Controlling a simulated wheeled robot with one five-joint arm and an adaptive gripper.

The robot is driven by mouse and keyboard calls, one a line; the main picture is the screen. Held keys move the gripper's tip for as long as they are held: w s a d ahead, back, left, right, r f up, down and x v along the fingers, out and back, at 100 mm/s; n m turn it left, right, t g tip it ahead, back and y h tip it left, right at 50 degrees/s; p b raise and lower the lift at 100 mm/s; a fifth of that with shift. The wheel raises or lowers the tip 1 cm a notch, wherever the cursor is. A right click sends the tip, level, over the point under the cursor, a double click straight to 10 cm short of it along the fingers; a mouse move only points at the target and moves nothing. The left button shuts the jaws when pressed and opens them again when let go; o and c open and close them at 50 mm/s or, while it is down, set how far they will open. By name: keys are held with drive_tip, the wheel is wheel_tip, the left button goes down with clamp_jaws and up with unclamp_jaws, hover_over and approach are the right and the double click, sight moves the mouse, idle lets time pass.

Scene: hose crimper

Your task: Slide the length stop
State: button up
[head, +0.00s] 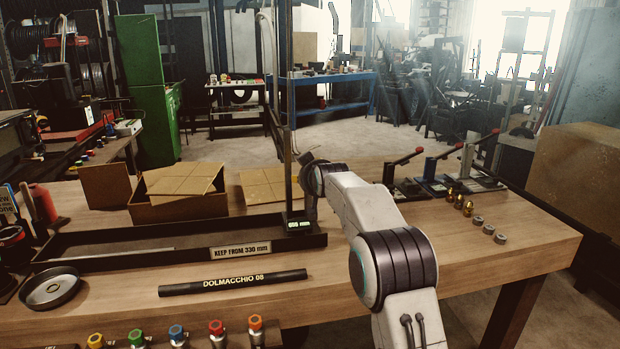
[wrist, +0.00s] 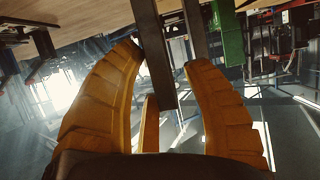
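The length stop (head: 299,225) is a dark block with a lit green readout, at the right end of the long black tray (head: 90,262). Its digits are too small to read surely. A tall dark post (head: 286,110) rises at the stop. My gripper is mostly hidden behind my arm in the head view, close to the post. In the wrist view, the yellow fingers of my gripper (wrist: 163,58) are spread apart. A dark bar (wrist: 156,50) stands between them with gaps visible, and a second bar runs by the right fingertip. I cannot tell whether anything touches.
A black hose (head: 233,283) marked DOLMACCHIO 08 lies in front of the tray. A round dish (head: 50,289) is at left. Open cardboard boxes (head: 175,205) stand behind the tray. Red-handled lever tools (head: 435,178) and small fittings (head: 478,220) are at right.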

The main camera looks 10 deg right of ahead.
drive_tip(key=shift+o, duration=0.4)
drive_tip(key=v, duration=1.2)
idle(0.3)
drive_tip(key=s+f+g, duration=0.2)
drive_tip(key=f, duration=0.2)
drive_tip(key=s+f+g, duration=0.2)
drive_tip(key=s+f, duration=0.1)
drive_tip(key=f, duration=0.2)
drive_tip(key=s+f+g, duration=0.2)
drive_tip(key=s+f, duration=0.1)
drive_tip(key=f, duration=0.1)
drive_tip(key=shift+s+f, duration=0.1)
drive_tip(key=shift+f, duration=0.3)
drive_tip(key=s+f+g+p, duration=0.1)
drive_tip(key=s+f+g, duration=0.25)
drive_tip(key=s, duration=1.15)
drive_tip(key=s+f+g+p, duration=0.15)
drive_tip(key=s+g, duration=0.25)
drive_tip(key=s, duration=1.1)
drive_tip(key=s+r+t+p, duration=0.1)
drive_tip(key=s+r+t, duration=0.2)
drive_tip(key=s+r, duration=0.2)
drive_tip(key=shift+a, duration=0.2)
